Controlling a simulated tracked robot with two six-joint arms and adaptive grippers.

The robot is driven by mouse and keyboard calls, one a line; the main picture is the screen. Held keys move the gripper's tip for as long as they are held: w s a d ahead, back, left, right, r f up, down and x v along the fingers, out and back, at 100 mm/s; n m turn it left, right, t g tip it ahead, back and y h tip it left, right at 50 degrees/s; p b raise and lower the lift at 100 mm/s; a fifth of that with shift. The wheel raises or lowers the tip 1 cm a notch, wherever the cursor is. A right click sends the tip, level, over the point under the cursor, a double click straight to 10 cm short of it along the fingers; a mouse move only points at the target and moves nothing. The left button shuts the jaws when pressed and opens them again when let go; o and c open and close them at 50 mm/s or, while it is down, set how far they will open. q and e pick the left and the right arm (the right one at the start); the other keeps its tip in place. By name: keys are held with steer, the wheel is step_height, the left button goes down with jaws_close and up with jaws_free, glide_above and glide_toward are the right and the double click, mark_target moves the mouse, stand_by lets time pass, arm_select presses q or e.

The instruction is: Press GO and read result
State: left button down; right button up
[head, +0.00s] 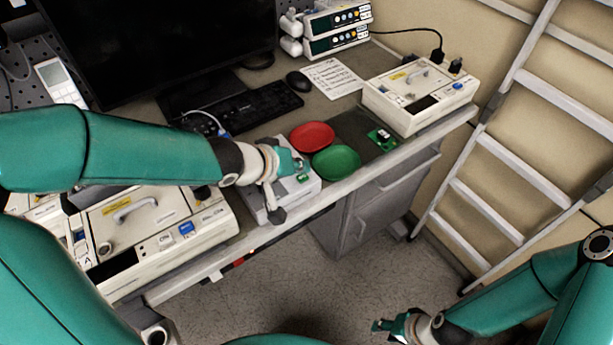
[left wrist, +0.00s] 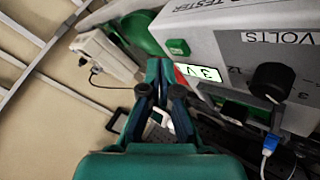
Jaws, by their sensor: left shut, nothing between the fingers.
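A pale tester box (head: 262,207) sits at the front edge of the bench, partly hidden by my left arm. In the left wrist view the tester (left wrist: 228,45) shows a green button (left wrist: 178,47), a lit display (left wrist: 203,72), a "VOLTS" label and a black knob (left wrist: 270,82). The display's dark characters include a V; I cannot read the rest surely. My left gripper (head: 298,167) is shut and empty, over the tester near its green button (head: 304,178). Its fingers also show in the left wrist view (left wrist: 161,90); contact cannot be told. My right gripper (head: 390,326) is low, away from the bench; its opening is unclear.
A red dish (head: 312,136) and a green dish (head: 337,162) lie beside the tester. A small green board (head: 381,138) is right of them. Infusion pumps (head: 336,30), a keyboard (head: 248,110), a mouse (head: 298,81) and instrument cases (head: 420,95) fill the bench. A ladder (head: 545,120) leans at right.

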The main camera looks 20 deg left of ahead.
mark_target(300, 178)
arm_select(q)
steer(key=shift+f, duration=0.1)
stand_by(0.4)
steer(key=shift+f+b, duration=0.3)
steer(key=shift+f+b, duration=0.4)
stand_by(0.6)
steer(key=shift+r, duration=0.1)
steer(key=shift+r+p, duration=0.75)
steer(key=shift+p, duration=0.2)
step_height(300, 178, up, 5)
steer(key=p, duration=0.5)
stand_by(0.6)
